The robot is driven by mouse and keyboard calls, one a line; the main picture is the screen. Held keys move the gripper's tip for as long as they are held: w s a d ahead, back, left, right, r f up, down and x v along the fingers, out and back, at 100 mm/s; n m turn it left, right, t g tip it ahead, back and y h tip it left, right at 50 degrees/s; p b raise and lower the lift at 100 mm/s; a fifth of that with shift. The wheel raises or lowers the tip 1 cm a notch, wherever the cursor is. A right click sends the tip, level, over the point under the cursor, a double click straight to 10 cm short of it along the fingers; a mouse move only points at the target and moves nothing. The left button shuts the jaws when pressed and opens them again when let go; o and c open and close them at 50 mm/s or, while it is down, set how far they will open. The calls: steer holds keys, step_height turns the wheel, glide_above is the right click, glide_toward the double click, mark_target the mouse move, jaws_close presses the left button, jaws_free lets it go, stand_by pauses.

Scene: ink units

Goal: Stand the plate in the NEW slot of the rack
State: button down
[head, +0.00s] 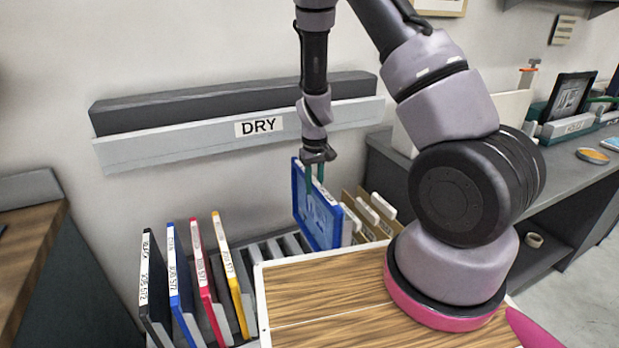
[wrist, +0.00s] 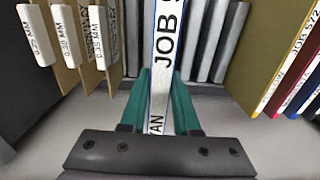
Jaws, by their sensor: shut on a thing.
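A blue-edged plate (head: 318,215) hangs upright from my gripper (head: 314,178). The gripper's teal fingers are shut on its top edge. In the wrist view the white label strip of the plate (wrist: 164,60) reads "JOB" and ends in "AN", between the fingers of my gripper (wrist: 160,100). The rack (head: 272,250) has grey dividers with empty slots behind and left of the held plate. Whether the plate's lower edge is inside a slot is hidden by the wooden top. No NEW label is readable in either view.
Black (head: 155,285), blue (head: 182,285), red (head: 205,280) and yellow (head: 232,275) plates stand at the rack's left. Tan cards with white tabs (head: 368,208) stand close right of the held plate. A wall rail marked DRY (head: 240,128) is behind. A wooden top (head: 330,295) is in front.

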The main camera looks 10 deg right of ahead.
steer(key=shift+w+a+f, duration=0.1)
steer(key=shift+w+f, duration=0.1)
steer(key=shift+f, duration=7.1)
steer(key=c, duration=0.6)
jaws_free()
steer(key=shift+o, duration=0.2)
step_height(320, 180, up, 11)
steer(key=shift+f, duration=0.1)
steer(key=shift+r, duration=2.5)
